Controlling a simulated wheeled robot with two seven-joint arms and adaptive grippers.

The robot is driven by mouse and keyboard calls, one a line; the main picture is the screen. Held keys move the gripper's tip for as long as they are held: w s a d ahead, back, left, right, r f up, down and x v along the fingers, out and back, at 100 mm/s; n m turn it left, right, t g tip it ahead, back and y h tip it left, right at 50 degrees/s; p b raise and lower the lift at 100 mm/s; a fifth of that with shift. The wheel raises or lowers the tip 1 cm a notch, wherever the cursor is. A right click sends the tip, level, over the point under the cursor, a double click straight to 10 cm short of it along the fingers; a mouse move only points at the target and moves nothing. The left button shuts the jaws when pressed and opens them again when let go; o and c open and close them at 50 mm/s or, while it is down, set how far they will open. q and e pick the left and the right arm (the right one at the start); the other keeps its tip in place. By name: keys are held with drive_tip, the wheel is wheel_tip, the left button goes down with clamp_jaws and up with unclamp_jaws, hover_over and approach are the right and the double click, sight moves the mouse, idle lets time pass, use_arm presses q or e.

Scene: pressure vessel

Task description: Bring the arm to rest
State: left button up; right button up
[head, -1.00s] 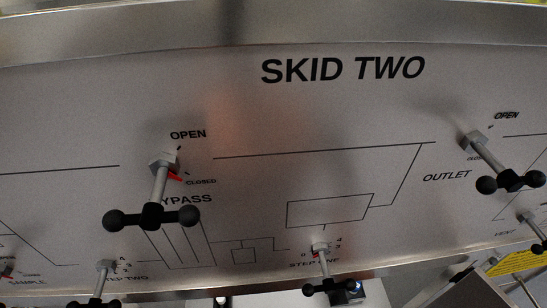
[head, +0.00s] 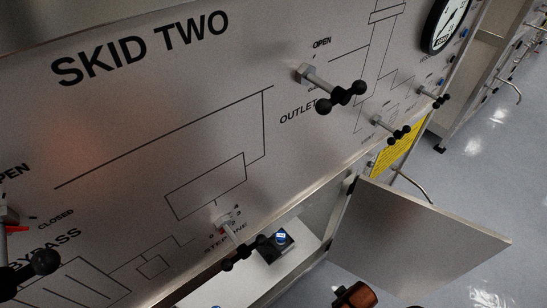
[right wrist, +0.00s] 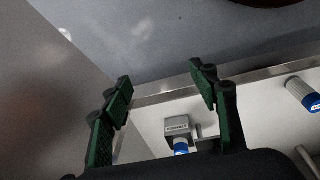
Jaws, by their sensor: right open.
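My right gripper (right wrist: 162,82) shows in the right wrist view with its two green-padded fingers wide apart and nothing between them. Beyond and below the fingers is a pale shelf (right wrist: 245,112) with a metal front edge. A grey block with a blue-ended part (right wrist: 178,127) stands there.
The SKID TWO panel (head: 120,125) carries several black-knobbed handles, including the outlet handle (head: 341,95). A gauge (head: 446,22) is at upper right. An open cabinet door (head: 415,240) juts out below. Floor (head: 475,150) is clear at right.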

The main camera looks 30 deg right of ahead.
drive_tip(key=s+a+f+g, duration=0.1)
drive_tip(key=s+f, duration=0.2)
drive_tip(key=f, duration=0.7)
drive_tip(key=s+a+f, duration=0.1)
drive_tip(key=s+f, duration=0.1)
drive_tip(key=f, duration=0.9)
drive_tip(key=s+f, duration=1)
drive_tip(key=f, duration=0.2)
use_arm(q)
drive_tip(key=s+a+r+p, duration=0.1)
drive_tip(key=s+r+p, duration=0.6)
drive_tip(key=p, duration=0.7)
drive_tip(key=shift+a+m+t, duration=0.15)
drive_tip(key=shift+m+t, duration=0.15)
drive_tip(key=shift+t, duration=0.1)
use_arm(e)
drive_tip(key=s+r+n, duration=0.1)
drive_tip(key=s+r, duration=0.6)
drive_tip(key=shift+d+y, duration=0.3)
use_arm(q)
drive_tip(key=shift+r, duration=0.1)
drive_tip(key=shift+c, duration=0.4)
use_arm(e)
drive_tip(key=shift+r, duration=0.1)
drive_tip(key=shift+c, duration=0.5)
